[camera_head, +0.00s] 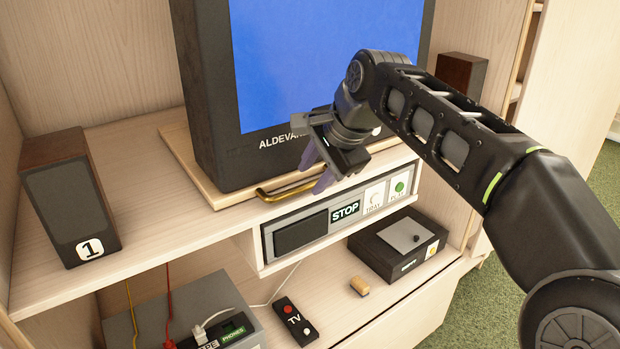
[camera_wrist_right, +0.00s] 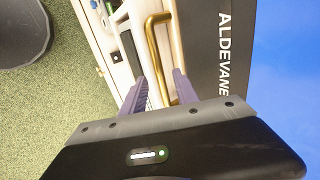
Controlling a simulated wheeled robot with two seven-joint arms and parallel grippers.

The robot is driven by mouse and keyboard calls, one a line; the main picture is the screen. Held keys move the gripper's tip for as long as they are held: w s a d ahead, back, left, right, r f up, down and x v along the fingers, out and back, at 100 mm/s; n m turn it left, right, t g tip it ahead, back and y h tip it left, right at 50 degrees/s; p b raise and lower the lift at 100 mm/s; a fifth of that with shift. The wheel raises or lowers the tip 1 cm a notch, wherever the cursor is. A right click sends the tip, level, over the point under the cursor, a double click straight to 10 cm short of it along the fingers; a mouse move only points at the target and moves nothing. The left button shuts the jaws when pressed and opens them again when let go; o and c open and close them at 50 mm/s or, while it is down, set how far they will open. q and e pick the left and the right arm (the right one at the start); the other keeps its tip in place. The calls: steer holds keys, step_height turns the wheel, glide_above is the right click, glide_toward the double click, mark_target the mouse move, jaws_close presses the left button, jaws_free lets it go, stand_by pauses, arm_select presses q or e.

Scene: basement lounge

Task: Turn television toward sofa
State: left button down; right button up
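The television (camera_head: 290,80) has a dark casing and a lit blue screen. It stands on a light wooden board (camera_head: 206,182) on the cabinet shelf. A brass handle (camera_head: 275,193) is fixed to the board's front edge; it also shows in the right wrist view (camera_wrist_right: 153,40). My right gripper (camera_head: 316,170) is at the handle's right end, in front of the television's lower edge. In the right wrist view its two fingers (camera_wrist_right: 158,82) are apart, with the handle showing between them. I cannot tell whether they touch it. My left gripper and the sofa are not in view.
A speaker marked 1 (camera_head: 74,200) stands left on the shelf, another speaker (camera_head: 461,76) at the right. Below the board is a panel with a STOP label (camera_head: 345,211). A remote (camera_head: 295,320), a dark box (camera_head: 398,248) and a grey deck (camera_head: 190,309) with cables sit lower.

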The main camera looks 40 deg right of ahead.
steer(key=shift+x, duration=1.25)
jaws_close()
stand_by(0.5)
